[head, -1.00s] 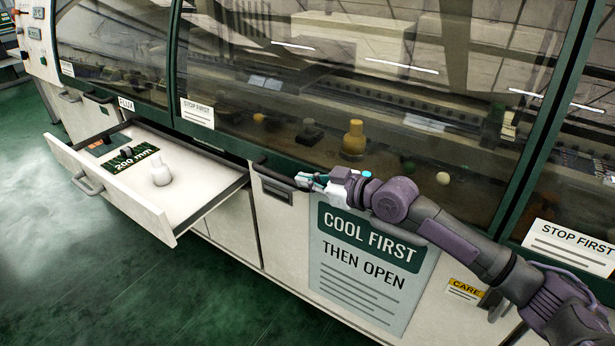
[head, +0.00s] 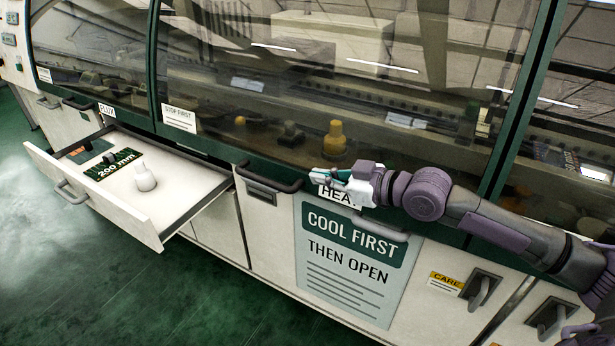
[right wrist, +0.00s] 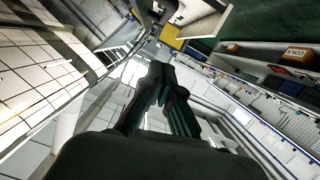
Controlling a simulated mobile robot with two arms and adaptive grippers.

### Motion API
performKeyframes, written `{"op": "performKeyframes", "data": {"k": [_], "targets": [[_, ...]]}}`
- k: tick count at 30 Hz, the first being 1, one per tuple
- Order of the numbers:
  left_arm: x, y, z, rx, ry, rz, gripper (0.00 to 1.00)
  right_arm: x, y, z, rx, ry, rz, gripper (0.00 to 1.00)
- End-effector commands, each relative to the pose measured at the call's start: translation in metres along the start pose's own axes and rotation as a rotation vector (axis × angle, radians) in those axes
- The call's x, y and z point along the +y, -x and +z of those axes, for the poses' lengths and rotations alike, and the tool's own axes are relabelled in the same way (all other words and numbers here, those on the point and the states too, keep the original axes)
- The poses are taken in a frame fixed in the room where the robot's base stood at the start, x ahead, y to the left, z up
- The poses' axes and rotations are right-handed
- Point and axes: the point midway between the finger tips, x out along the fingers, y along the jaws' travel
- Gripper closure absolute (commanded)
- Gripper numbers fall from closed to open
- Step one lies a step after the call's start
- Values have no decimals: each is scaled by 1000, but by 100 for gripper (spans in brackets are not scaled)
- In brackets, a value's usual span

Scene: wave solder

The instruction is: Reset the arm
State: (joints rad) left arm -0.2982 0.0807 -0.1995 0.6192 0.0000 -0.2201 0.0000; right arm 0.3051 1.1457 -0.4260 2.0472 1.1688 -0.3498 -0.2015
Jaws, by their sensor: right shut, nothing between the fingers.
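My right arm comes in from the right in the head view. My right gripper (head: 328,178) is shut and empty, in front of the wave solder machine (head: 262,164), over its lower glass edge and the partly covered HEAT label (head: 330,195). In the right wrist view its dark fingers (right wrist: 160,85) are together with nothing between them. My left gripper is not in view.
Handles (head: 268,180) stick out along the machine's front. The green floor (head: 60,290) at lower left is clear.

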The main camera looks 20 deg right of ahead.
Motion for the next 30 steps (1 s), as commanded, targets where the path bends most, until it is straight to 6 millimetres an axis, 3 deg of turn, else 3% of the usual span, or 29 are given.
{"op": "performKeyframes", "data": {"k": [8, 11, 14, 17, 21, 24, 30], "targets": [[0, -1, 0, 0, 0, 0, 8, -3, 6, 1, -1, -2, -5, 100], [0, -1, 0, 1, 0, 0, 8, -20, 1, 15, -31, -11, -28, 100], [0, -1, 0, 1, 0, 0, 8, -61, -6, 46, -102, -24, -73, 100], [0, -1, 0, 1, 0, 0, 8, -117, -8, 90, -220, -54, -107, 100], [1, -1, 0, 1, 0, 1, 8, -176, 11, 144, -413, -119, -71, 100], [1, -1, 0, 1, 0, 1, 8, -199, 32, 173, -545, -181, -11, 100], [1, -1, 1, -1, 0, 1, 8, -226, 80, 213, -769, -306, 106, 100]]}}
